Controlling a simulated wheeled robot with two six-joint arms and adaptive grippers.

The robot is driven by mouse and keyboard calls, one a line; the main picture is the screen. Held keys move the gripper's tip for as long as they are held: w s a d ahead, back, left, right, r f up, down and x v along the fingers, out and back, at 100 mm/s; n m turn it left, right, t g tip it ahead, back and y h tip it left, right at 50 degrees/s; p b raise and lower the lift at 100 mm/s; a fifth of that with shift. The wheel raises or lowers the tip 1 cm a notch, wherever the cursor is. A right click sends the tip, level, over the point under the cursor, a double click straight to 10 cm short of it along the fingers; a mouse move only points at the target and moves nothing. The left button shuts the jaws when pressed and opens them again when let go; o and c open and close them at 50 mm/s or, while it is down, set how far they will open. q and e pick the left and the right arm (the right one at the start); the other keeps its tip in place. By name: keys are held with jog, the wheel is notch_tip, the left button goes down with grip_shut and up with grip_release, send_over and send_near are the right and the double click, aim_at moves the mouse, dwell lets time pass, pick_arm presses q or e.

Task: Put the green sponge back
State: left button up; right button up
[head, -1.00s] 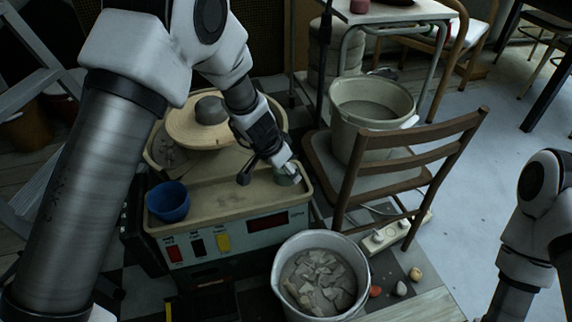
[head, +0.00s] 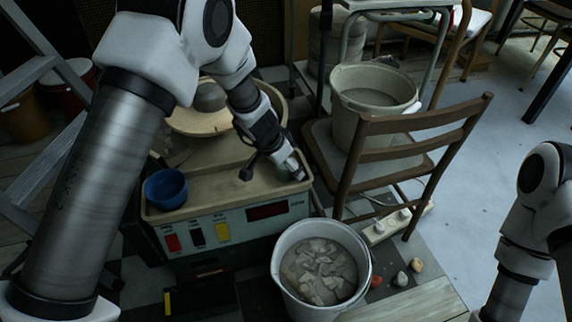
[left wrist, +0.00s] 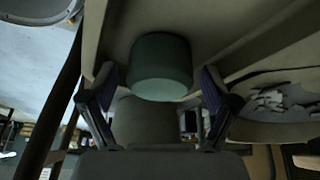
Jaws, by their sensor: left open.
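The green sponge (left wrist: 160,66) is a squat, rounded green block in the left wrist view. It rests on the beige tray of the pottery wheel (head: 225,190), near the tray's right end. My left gripper (head: 272,171) is open over this end of the tray. In the left wrist view its two fingers (left wrist: 160,86) stand apart on either side of the sponge's near end, with nothing gripped. In the head view the fingers mostly hide the sponge. My right arm shows at the right edge, but its gripper is outside the view.
A blue bowl (head: 166,189) sits on the tray's left end. A bucket of plaster shards (head: 321,226) stands in front. A wooden chair (head: 410,125) holding a pale bucket (head: 345,125) stands close to the right. A grey lump (head: 209,97) is on the wheel head.

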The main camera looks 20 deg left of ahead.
pick_arm(q)
jog(key=shift+r+p, duration=0.3)
jog(key=shift+p, duration=0.05)
jog(key=p+v, duration=0.3)
jog(key=v, duration=0.8)
jog(key=shift+r+p, duration=0.35)
jog(key=shift+p, duration=0.05)
jog(key=shift+s+a, duration=0.1)
jog(key=shift+s, duration=0.05)
